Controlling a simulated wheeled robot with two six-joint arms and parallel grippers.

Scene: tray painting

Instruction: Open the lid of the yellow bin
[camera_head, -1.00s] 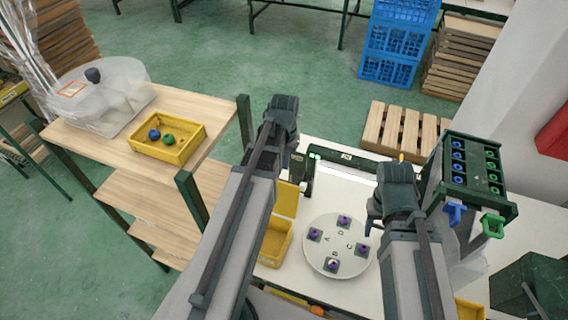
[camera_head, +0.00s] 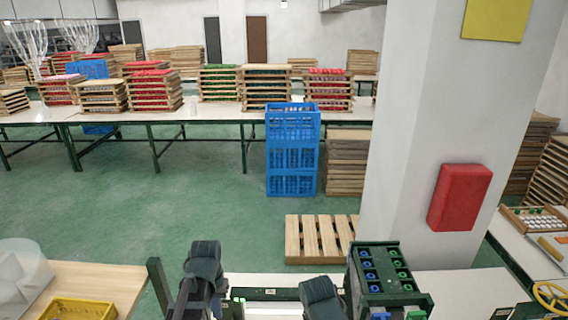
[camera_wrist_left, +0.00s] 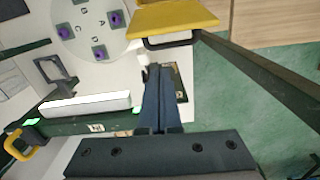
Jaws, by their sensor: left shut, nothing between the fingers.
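In the left wrist view, a flat yellow part of the yellow bin (camera_wrist_left: 175,18) shows at the top edge, with a dark loop below it. Most of the bin is out of frame, so I cannot tell how far its lid is open. The bin is not visible in the head view. My left gripper (camera_wrist_left: 158,72) is shut and empty, its fingers pointing towards the yellow part and apart from it in the picture. The left wrist also shows in the head view (camera_head: 204,262). My right wrist (camera_head: 322,297) is at the bottom of the head view, its fingers hidden.
A white disc (camera_wrist_left: 88,28) with purple-marked pads lies beside the bin. A light bar (camera_wrist_left: 88,104) lies on the white table. A dark rack (camera_head: 383,275) stands right of my right wrist. A yellow tray (camera_head: 78,309) sits on the wooden shelf at left.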

